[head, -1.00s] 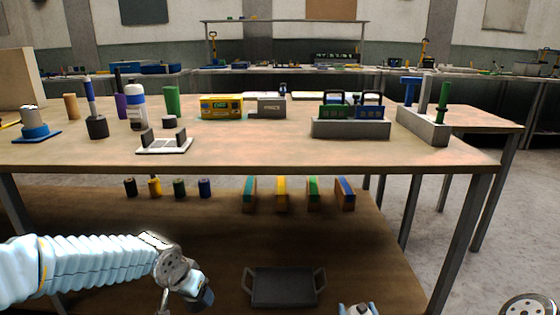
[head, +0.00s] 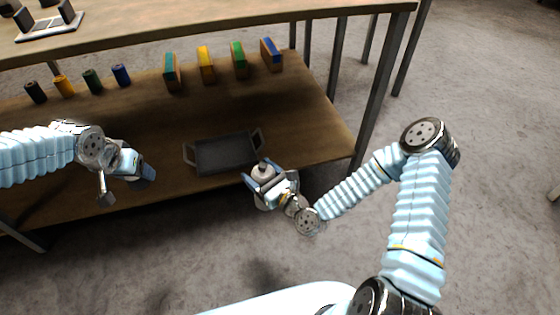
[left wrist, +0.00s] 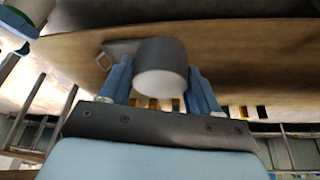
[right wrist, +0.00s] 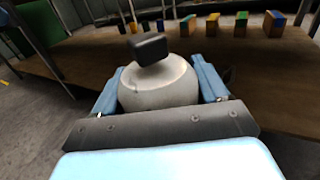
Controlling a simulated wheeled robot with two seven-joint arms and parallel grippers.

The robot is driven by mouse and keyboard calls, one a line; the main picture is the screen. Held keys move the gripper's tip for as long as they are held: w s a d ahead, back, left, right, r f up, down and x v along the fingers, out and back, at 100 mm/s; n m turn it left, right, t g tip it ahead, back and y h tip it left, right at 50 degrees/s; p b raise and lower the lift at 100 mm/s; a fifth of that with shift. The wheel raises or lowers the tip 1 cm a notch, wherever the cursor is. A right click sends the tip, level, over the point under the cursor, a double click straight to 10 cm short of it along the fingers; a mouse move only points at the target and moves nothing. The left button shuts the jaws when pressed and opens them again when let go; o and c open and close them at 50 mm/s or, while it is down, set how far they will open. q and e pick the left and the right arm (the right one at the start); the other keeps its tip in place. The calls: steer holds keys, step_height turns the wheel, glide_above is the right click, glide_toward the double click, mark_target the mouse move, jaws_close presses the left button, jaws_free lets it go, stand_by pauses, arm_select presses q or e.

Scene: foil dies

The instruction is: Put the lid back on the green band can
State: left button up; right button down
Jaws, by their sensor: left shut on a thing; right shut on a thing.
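My left gripper (head: 132,166) is shut on a dark grey, short round lid (left wrist: 162,55) with a pale underside. My right gripper (head: 264,182) is shut around a pale, round-shouldered can (right wrist: 160,85) with a dark block-like top (right wrist: 148,48). In the left wrist view, a white body with a green band (left wrist: 12,24) shows at the upper left corner, apparently this can. The can also shows in the head view (head: 264,171), apparently upright. The grippers are apart, with a clear gap between lid and can. The lid is mostly hidden by the left fingers in the head view.
A grey tray with handles (head: 225,156) lies on the lower shelf (head: 160,120), behind the grippers. Several small coloured cylinders (head: 92,80) and upright blocks (head: 206,64) stand further back. The tabletop (head: 200,14) is above. Open floor lies in front.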

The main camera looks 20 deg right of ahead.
steer(key=a+n+y, duration=0.1)
steer(key=a+n+g+y, duration=0.1)
steer(key=a, duration=0.1)
steer(key=a+g+y, duration=0.1)
steer(key=a, duration=0.1)
steer(key=shift+s+a+f+n+y, duration=0.25)
steer(key=shift+s+f+n+y, duration=0.1)
steer(key=shift+n+y, duration=0.05)
arm_select(q)
steer(key=s+d+r+m+g+h, duration=0.1)
steer(key=d+m+g, duration=0.6)
steer(key=d+m, duration=1.5)
steer(key=d+h, duration=0.1)
steer(key=d, duration=0.3)
steer(key=shift+s+m, duration=0.25)
steer(key=shift+m, duration=0.15)
steer(key=shift+f, duration=1.95)
